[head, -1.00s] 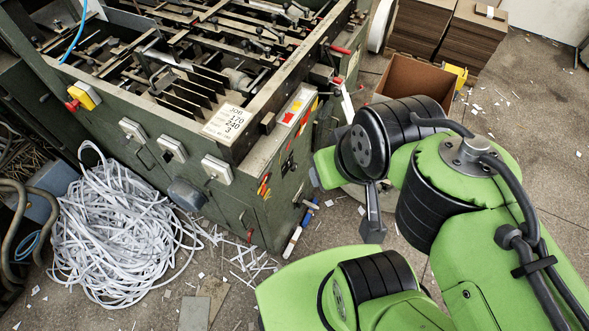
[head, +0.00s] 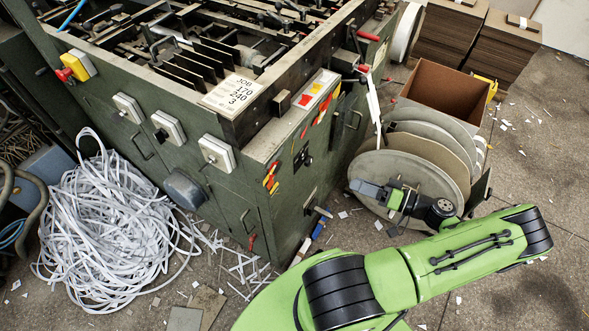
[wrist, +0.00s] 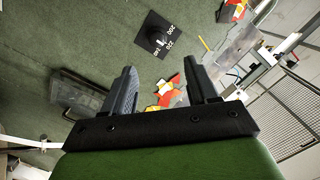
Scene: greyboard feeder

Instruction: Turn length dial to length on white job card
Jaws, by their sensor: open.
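The white job card (head: 234,94) lies on the machine's top edge in the head view and reads JOB, 170, 240, 3. A black dial (head: 302,156) sits on the machine's green end face; it also shows in the wrist view (wrist: 155,43) as a black square plate with a round knob and a few numbers around it, too small to read surely. My gripper (head: 358,188) is right of that dial in the head view, apart from it. In the wrist view my gripper (wrist: 162,88) is open and empty, its fingers below the dial in the picture.
A grey reel (head: 440,160) stands behind my gripper, with an open brown box (head: 455,95) beyond. Red and yellow tags (head: 270,179) hang on the machine's corner. A heap of white strips (head: 110,230) lies at left. Floor at right is mostly clear.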

